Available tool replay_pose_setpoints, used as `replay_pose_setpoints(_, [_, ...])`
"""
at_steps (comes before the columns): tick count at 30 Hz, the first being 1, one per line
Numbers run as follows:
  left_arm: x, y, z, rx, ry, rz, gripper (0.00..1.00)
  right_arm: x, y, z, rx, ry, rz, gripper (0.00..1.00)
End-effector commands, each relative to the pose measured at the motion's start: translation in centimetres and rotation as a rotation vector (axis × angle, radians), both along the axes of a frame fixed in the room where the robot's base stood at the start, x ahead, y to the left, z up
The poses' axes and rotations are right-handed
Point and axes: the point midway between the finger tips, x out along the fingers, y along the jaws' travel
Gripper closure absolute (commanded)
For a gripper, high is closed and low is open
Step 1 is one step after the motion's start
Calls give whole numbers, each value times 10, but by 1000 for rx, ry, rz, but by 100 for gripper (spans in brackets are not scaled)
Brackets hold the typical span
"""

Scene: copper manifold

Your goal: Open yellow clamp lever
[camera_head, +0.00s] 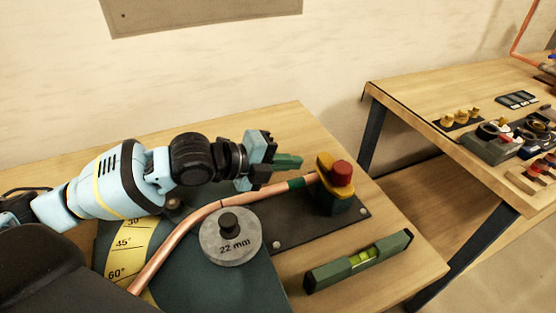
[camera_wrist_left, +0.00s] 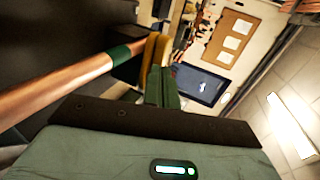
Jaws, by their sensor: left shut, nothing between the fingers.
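A copper pipe (camera_head: 180,238) with a green band runs up to this clamp. My left gripper (camera_head: 299,161) is shut and empty, its green fingertips just left of the lever. In the left wrist view, the fingers (camera_wrist_left: 162,92) are together and overlap the lower part of the lever (camera_wrist_left: 154,52); I cannot tell whether they touch it. The pipe (camera_wrist_left: 60,90) comes in from the left there. My right gripper is not in view.
A grey disc marked 22 mm (camera_head: 231,240) and a yellow angle scale (camera_head: 129,246) lie near the pipe. A green spirit level (camera_head: 359,261) lies at the front right of the bench. A second table (camera_head: 420,97) with several parts stands to the right, across a gap.

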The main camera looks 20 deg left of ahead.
Motion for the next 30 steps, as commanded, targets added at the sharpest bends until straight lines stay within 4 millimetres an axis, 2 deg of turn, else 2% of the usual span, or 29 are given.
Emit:
replay_pose_setpoints(6, [21,-23,-11,-2,0,-2,100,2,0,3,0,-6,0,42])
replay_pose_setpoints(12, [34,-34,-18,-1,0,-1,100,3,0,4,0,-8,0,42])
replay_pose_setpoints(30, [36,-36,-20,1,0,0,100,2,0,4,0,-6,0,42])
